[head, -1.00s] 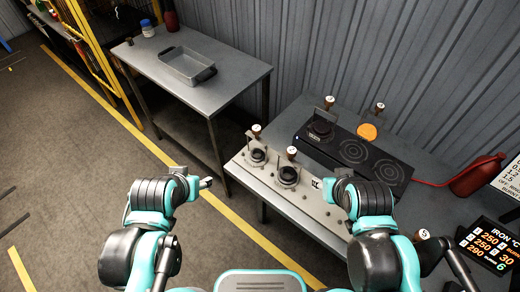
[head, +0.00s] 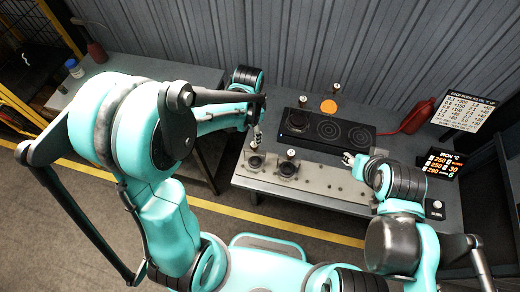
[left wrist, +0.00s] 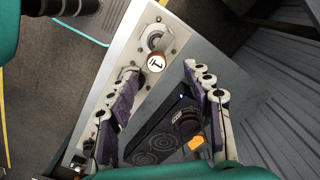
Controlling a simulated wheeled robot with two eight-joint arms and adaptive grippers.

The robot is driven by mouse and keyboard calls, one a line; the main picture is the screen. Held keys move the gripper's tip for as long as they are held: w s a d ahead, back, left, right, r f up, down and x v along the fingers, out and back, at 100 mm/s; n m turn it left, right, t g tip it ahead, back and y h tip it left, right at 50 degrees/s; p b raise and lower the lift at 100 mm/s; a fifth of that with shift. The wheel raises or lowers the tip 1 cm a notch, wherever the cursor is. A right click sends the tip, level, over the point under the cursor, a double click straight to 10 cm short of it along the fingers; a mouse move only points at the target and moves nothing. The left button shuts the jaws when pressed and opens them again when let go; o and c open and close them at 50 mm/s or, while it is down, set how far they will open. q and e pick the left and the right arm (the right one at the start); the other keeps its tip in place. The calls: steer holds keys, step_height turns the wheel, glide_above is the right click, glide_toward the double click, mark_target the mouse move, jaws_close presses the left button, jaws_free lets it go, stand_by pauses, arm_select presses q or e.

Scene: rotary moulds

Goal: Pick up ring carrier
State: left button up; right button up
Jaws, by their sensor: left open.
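A carrier with a round white knob marked 1 (left wrist: 156,62) stands between my left gripper's fingertips (left wrist: 162,78) in the left wrist view; contact does not show. The left gripper is open, with purple-padded fingers. In the head view it hangs over the pale plate (head: 322,180) at its left end (head: 256,136), by a round mould seat (head: 255,162). A second knobbed carrier (head: 290,154) stands to its right on the plate.
An orange disc (head: 329,106) and a knobbed piece (head: 335,88) are behind the hot plate. A red can (head: 417,116), a display (head: 440,162) and a printed sign (head: 466,110) are at the right. A side table (head: 203,75) stands left, partly hidden by my arm.

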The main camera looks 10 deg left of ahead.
arm_select(q)
steer(key=shift+d+f, duration=0.15)
steer(key=shift+f, duration=0.2)
steer(key=f, duration=0.4)
steer(key=f+b, duration=0.1)
steer(key=f, duration=0.2)
steer(key=shift+d+f, duration=0.1)
steer(key=shift+d, duration=0.15)
jaws_close()
